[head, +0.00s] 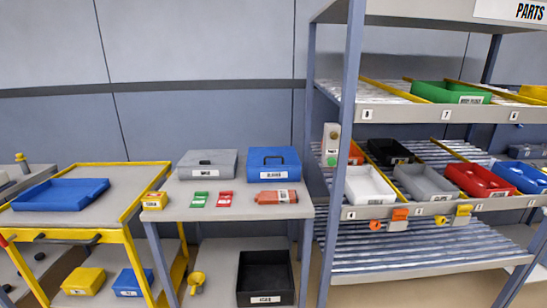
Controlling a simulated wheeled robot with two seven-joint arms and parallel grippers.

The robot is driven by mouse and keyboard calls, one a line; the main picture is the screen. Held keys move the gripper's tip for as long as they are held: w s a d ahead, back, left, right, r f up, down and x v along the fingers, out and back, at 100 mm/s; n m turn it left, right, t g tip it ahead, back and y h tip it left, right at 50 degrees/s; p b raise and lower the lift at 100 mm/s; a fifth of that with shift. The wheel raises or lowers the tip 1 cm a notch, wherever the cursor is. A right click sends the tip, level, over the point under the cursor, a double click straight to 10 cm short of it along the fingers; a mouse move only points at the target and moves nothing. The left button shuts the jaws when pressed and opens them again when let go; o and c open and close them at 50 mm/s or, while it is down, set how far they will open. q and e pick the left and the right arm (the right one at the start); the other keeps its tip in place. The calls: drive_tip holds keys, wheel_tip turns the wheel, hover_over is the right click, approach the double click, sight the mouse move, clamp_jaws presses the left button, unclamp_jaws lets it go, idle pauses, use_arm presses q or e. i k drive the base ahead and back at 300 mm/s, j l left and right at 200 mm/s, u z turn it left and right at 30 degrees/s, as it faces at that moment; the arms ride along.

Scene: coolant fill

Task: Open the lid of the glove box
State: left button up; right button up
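Two closed, lidded boxes stand side by side at the back of the grey table (165,213). The left one is a grey box (190,164) with a small white label. The right one is a blue box (287,162) with a dark handle on its lid and a white label on its front. Neither of my grippers is in view.
A small yellow box (155,200) sits at the table's left edge. A yellow-framed cart (130,190) stands left. A shelf rack post (346,130) rises close on the right.

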sight(284, 156)
drive_tip(key=i+j+z, duration=0.15)
drive_tip(key=j+z, duration=0.15)
drive_tip(key=i+j+z, duration=0.15)
drive_tip(key=j+z, duration=0.15)
drive_tip(key=j, duration=0.2)
drive_tip(key=j+z, duration=0.3)
drive_tip(key=j, duration=0.15)
drive_tip(key=i, duration=0.05)
